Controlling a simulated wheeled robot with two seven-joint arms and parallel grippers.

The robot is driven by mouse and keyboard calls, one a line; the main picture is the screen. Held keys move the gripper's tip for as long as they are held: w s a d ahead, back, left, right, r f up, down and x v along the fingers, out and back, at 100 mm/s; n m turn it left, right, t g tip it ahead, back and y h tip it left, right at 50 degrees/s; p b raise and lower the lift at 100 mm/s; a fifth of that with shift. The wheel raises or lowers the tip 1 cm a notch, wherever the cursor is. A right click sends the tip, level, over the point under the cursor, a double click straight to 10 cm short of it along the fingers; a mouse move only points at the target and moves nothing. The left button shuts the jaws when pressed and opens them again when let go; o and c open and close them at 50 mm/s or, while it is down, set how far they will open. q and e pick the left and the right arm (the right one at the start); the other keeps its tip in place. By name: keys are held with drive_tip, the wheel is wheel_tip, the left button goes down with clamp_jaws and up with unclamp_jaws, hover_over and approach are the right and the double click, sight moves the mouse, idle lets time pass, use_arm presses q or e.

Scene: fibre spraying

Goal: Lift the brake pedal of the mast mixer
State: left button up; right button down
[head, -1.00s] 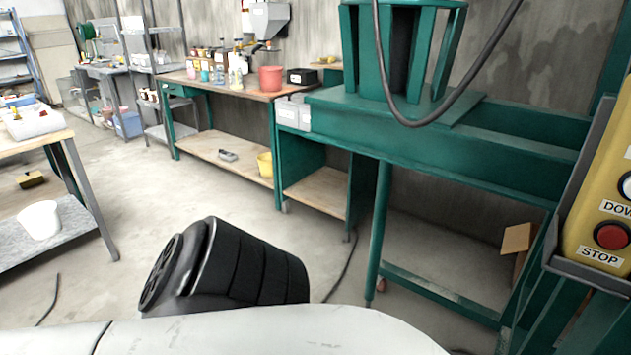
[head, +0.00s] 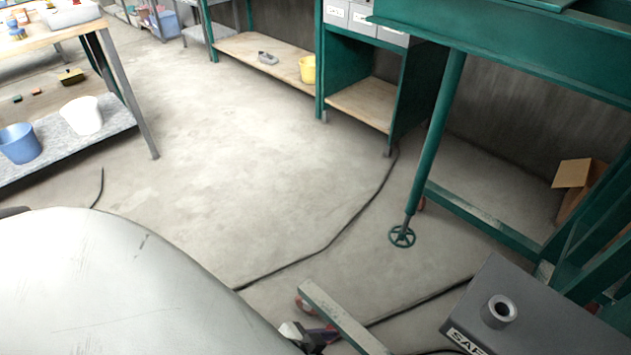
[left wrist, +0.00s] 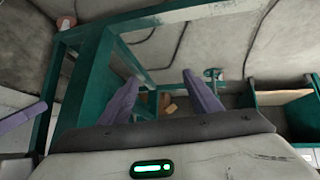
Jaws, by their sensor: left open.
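The green frame of the mast mixer (head: 580,215) stands at the right of the head view, and its green beams also cross the left wrist view (left wrist: 92,75). I cannot clearly pick out the brake pedal. A low green-grey bar (head: 342,318) with a small red part (head: 305,306) beside it lies near the floor at bottom centre. My left gripper (left wrist: 160,78) shows two purple fingers spread apart with nothing held, above the frame and floor. In the head view a small white and purple part at the bottom edge may be this gripper. My right gripper is not in view.
A grey box top (head: 535,310) with a short round tube fills the bottom right. A black cable (head: 330,243) crosses the floor. A workbench (head: 125,95) stands left.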

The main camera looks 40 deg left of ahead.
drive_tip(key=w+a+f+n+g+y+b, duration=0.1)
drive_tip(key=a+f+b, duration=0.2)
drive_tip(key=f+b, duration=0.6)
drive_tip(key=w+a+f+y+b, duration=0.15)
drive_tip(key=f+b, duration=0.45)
drive_tip(key=b, duration=0.6)
use_arm(q)
drive_tip(key=w+a+f+g+y+b, duration=0.1)
drive_tip(key=w+a+f+b, duration=0.1)
drive_tip(key=f, duration=1)
drive_tip(key=w+a+f+g+y+b, duration=0.1)
drive_tip(key=w+a+f, duration=0.4)
drive_tip(key=f, duration=0.8)
drive_tip(key=w+a+f+n+g+b, duration=0.1)
drive_tip(key=w+a+f+b, duration=0.2)
drive_tip(key=f, duration=1)
drive_tip(key=shift+w+a+y, duration=0.3)
drive_tip(key=shift+a+y, duration=0.1)
drive_tip(key=shift+a, duration=0.4)
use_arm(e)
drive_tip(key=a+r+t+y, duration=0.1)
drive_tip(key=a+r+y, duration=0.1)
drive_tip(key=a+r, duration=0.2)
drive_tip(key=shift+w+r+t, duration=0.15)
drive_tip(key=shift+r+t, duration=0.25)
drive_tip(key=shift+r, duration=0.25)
use_arm(q)
drive_tip(key=shift+c, duration=0.2)
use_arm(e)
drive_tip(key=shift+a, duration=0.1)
